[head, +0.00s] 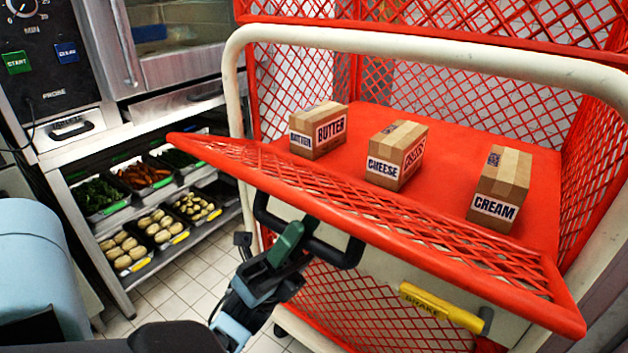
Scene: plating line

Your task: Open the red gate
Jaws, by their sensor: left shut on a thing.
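The red gate (400,228) is a mesh panel across the front of a red mesh cart. It leans outward toward me, tilted down, with its upper edge away from the cart's opening. A black loop handle (348,256) shows just below the gate's left half; I cannot tell exactly where it is fixed. My left gripper (290,240), with green-tipped fingers, is at the left part of this handle and shut on it. My right gripper is not in view.
On the red shelf (440,140) behind the gate stand boxes marked butter (318,131), cheese (397,156) and cream (500,190). A yellow brake lever (440,307) is below the gate. A counter with food trays (128,250) stands left; tiled floor lies between.

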